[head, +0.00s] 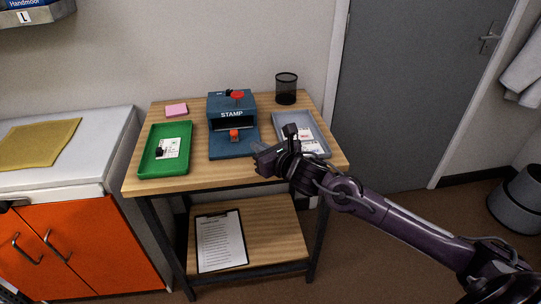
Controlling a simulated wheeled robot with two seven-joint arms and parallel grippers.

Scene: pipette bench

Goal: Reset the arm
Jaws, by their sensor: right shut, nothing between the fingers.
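My right gripper (262,161) is at the end of my purple right arm, which comes in from the lower right. It is shut and empty, in front of the grey tray near the table's front edge in the picture. It overlaps part of the grey tray (281,123) in view; I cannot tell its height above the table. The wooden table (205,180) bears a blue stamp machine (231,106) marked STAMP, with red parts on top and in front. My left gripper does not show clearly.
A green tray (149,167) holding a white card and a small black item is at the left. A pink pad (176,110) and a black mesh cup (286,90) stand at the back. A clipboard (221,240) lies on the lower shelf. An orange cabinet (80,250) stands left.

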